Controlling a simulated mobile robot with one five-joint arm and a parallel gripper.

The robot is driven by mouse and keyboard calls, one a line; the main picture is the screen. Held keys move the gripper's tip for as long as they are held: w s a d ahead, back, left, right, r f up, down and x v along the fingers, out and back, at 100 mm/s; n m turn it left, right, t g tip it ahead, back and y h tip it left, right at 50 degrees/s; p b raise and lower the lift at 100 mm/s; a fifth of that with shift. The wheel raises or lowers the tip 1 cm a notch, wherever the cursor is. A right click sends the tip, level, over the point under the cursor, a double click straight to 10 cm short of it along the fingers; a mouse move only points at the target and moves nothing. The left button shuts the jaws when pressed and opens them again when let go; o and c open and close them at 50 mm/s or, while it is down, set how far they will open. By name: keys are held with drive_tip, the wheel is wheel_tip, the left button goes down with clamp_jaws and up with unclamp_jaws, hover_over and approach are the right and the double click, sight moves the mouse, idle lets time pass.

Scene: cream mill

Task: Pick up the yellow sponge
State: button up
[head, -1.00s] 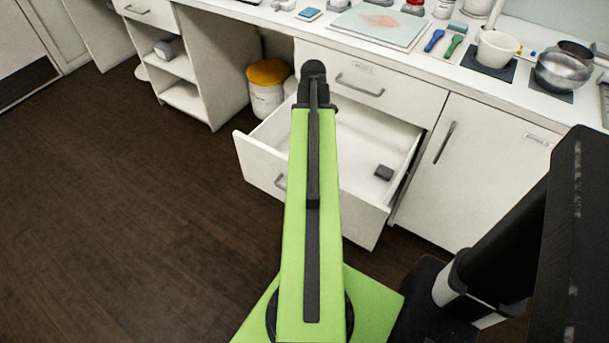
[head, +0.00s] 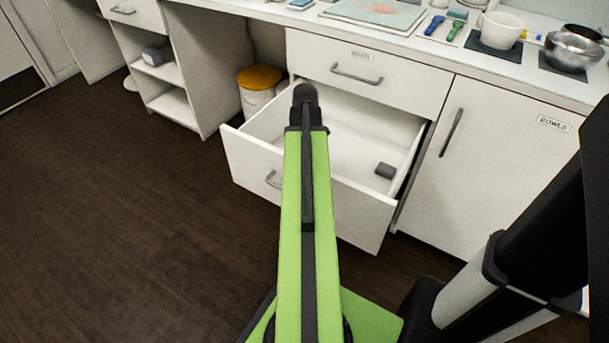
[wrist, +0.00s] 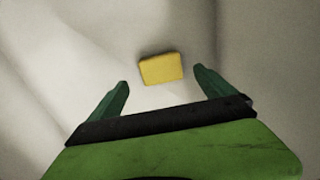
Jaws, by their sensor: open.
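The yellow sponge (wrist: 161,69) is a small block lying on a pale surface in the wrist view, a little beyond my fingertips and roughly midway between them. My gripper (wrist: 163,84) has its two dark green fingers spread apart with nothing between them. In the head view my green arm reaches over the open drawer (head: 345,204), and the arm hides the sponge and the gripper there.
A small dark grey block (head: 385,170) lies in the drawer's right part. The drawer walls stand around this space. Above is the counter with a white mug (head: 501,30), a metal bowl (head: 572,50) and a board (head: 375,14). A yellow-lidded bin (head: 259,88) stands behind left.

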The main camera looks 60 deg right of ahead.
wheel_tip(320, 180, down, 5)
drive_tip(key=b, duration=0.4)
drive_tip(key=shift+a+f, duration=0.1)
drive_tip(key=shift+r, duration=0.2)
drive_tip(key=c, duration=1.4)
drive_tip(key=shift+r+p, duration=0.45)
drive_tip(key=shift+r, duration=0.1)
wheel_tip(320, 180, up, 4)
drive_tip(key=p, duration=0.4)
drive_tip(key=s+d+r+p, duration=0.1)
drive_tip(key=s+r+p, duration=0.1)
drive_tip(key=s, duration=0.1)
drive_tip(key=s+d+r+p, duration=0.1)
drive_tip(key=s+r+p, duration=0.1)
drive_tip(key=s, duration=0.2)
drive_tip(key=s+r+p, duration=0.2)
drive_tip(key=s, duration=0.2)
drive_tip(key=shift+s+d, duration=0.2)
drive_tip(key=shift+d, duration=0.2)
